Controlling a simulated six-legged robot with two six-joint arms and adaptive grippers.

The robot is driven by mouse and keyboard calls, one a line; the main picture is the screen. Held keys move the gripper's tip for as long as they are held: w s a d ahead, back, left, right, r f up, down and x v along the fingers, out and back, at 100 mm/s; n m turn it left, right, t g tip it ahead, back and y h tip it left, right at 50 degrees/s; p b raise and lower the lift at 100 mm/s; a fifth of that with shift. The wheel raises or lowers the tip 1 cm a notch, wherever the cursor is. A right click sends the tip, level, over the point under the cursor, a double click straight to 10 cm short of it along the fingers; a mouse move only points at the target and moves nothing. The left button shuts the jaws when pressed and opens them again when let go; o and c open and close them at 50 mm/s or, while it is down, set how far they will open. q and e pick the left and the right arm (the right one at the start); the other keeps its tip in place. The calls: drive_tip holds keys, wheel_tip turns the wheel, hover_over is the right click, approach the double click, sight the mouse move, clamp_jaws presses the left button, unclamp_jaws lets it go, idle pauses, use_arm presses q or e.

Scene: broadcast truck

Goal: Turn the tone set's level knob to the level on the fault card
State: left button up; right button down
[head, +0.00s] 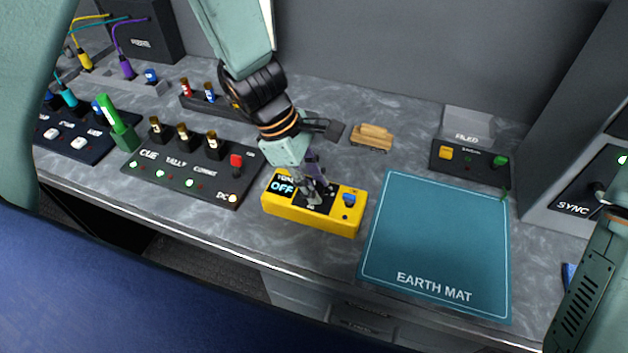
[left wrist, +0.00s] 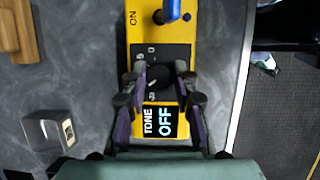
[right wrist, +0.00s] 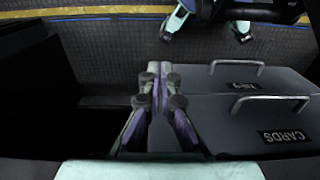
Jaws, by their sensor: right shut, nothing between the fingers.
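The tone set (head: 310,208) is a yellow box on the bench, left of the earth mat. Its display (left wrist: 162,122) reads OFF. Its dark level knob (left wrist: 158,76) with a pale pointer sits on a black panel. My left gripper (head: 315,193) reaches down over the tone set. In the left wrist view its fingers (left wrist: 160,72) stand on both sides of the knob; whether they touch it is unclear. The blue toggle switch (left wrist: 171,10) is at the box's ON end. My right gripper (right wrist: 160,70) is shut and empty above drawers. I see no fault card.
A drawer labelled CARDS (right wrist: 240,130) is closed, its handle in the right wrist view. The blue-green earth mat (head: 440,240) lies empty. A black cue panel (head: 190,170) stands left of the tone set. A wooden block (head: 371,137) lies behind it.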

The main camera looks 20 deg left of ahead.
use_arm(q)
drive_tip(key=shift+s+a+r, duration=0.15)
drive_tip(key=shift+s+a, duration=0.05)
drive_tip(key=shift+s, duration=0.1)
drive_tip(key=c, duration=0.4)
drive_tip(key=shift+w+d, duration=0.15)
drive_tip(key=shift+w, duration=0.2)
clamp_jaws()
drive_tip(key=shift+s+m+p, duration=0.25)
drive_tip(key=shift+m+p, duration=0.05)
drive_tip(key=shift+w, duration=0.1)
drive_tip(key=shift+w, duration=0.15)
drive_tip(key=shift+s+m+g+p, duration=0.2)
drive_tip(key=shift+m+g+p, duration=0.1)
drive_tip(key=shift+m+p, duration=0.3)
drive_tip(key=shift+w, duration=0.15)
